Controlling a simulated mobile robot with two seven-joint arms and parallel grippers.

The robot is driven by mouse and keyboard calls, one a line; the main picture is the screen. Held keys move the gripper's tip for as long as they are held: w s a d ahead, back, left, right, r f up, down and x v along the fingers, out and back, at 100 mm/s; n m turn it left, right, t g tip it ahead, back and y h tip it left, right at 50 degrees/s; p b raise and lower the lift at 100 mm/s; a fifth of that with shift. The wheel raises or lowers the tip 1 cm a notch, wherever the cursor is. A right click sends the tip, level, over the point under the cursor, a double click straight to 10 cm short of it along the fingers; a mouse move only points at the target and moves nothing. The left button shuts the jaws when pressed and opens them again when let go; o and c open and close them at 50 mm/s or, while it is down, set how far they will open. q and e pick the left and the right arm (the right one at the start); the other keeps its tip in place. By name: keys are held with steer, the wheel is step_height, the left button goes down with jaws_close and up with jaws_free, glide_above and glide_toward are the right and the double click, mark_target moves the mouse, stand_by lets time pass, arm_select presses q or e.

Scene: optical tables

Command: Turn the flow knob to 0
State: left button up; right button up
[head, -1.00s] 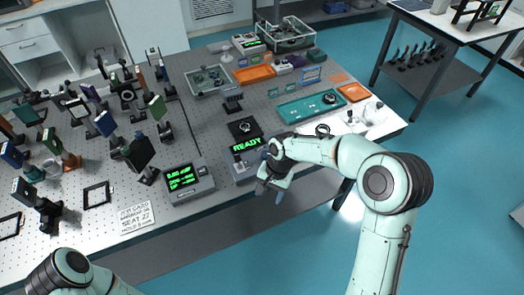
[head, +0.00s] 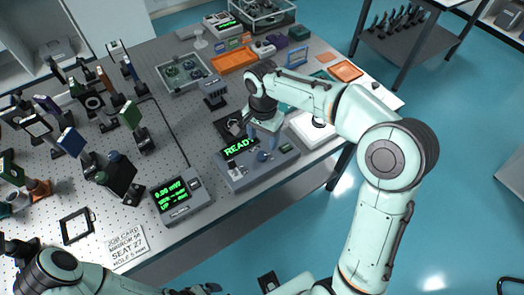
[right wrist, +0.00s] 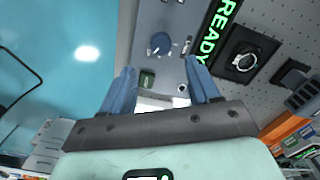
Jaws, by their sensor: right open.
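The blue flow knob (right wrist: 160,43) sits on the grey console (head: 240,178) with the lit READY display; its scale is too small to read. In the head view the knob (head: 263,156) shows just below my right gripper (head: 262,138). In the right wrist view my right gripper (right wrist: 161,78) is open and empty, its two blue fingers spread, with the knob beyond the fingertips, between their lines and apart from them. A small green-lit window (right wrist: 147,79) on the console shows near the left finger. My left gripper is not in view.
A meter with green readouts (head: 176,198) stands left of the console. A dark round-dial device (right wrist: 243,50) lies behind the READY display. Mirror mounts crowd the table's left; trays (head: 234,60) stand at the back.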

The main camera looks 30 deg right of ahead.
mark_target(262, 154)
step_height(262, 154, down, 8)
steer(key=shift+w+f, duration=0.1)
steer(key=shift+c, duration=0.2)
steer(key=c, duration=1)
